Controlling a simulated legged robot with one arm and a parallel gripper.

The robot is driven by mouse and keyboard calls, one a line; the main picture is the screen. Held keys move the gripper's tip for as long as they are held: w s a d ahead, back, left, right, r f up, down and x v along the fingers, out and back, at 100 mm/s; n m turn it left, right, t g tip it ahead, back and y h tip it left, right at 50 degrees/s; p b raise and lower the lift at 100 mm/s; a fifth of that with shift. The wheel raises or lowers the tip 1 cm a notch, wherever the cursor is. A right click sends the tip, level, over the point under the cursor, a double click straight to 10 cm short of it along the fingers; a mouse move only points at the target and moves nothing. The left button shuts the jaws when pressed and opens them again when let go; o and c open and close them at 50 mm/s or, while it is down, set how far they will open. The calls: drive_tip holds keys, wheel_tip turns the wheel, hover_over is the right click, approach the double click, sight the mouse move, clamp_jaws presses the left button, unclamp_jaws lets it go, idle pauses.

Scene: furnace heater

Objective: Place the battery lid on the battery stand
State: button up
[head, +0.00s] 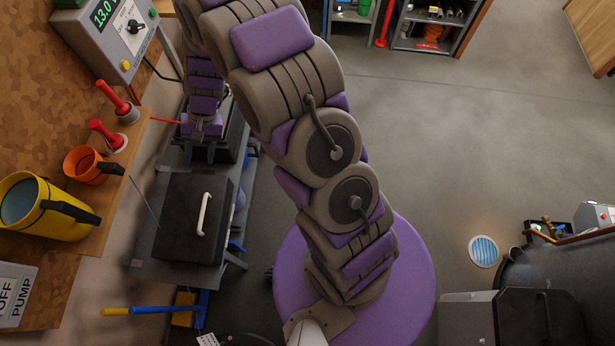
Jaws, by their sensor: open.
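A black rectangular piece with a white bar handle (195,218), which looks like the battery lid, lies on a low grey metal stand (150,268). I cannot tell whether it is a loose lid or the top of a box. My gripper (210,153) points down over another dark box (236,133), just above the handled piece in the picture. It is open, and I see nothing between its fingers. It is apart from the white handle. My arm hides part of the dark box, and its contents cannot be made out.
A wooden workbench (40,130) on the left carries a yellow jug (35,207), an orange cup (88,165), red-handled tools and a meter box (115,30). A blue-and-yellow tool (155,311) sits below the stand. Shelves (430,25) stand at the top. The grey floor on the right is largely clear.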

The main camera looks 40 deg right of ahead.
drive_tip(key=s+d+r+n+h, duration=0.1)
drive_tip(key=s+d+r+n, duration=0.15)
drive_tip(key=s+r, duration=0.6)
drive_tip(key=s+d+r+h, duration=0.1)
drive_tip(key=s+d+r, duration=0.2)
drive_tip(key=s, duration=0.4)
drive_tip(key=s+d+r+n+h, duration=0.1)
drive_tip(key=s+d+r+h, duration=0.1)
drive_tip(key=s+d+r, duration=0.2)
drive_tip(key=s+d+r+h, duration=0.1)
drive_tip(key=s+d+r, duration=0.3)
drive_tip(key=s, duration=0.6)
drive_tip(key=shift+s+r+h, duration=0.3)
drive_tip(key=shift+r, duration=0.15)
drive_tip(key=shift+c, duration=0.2)
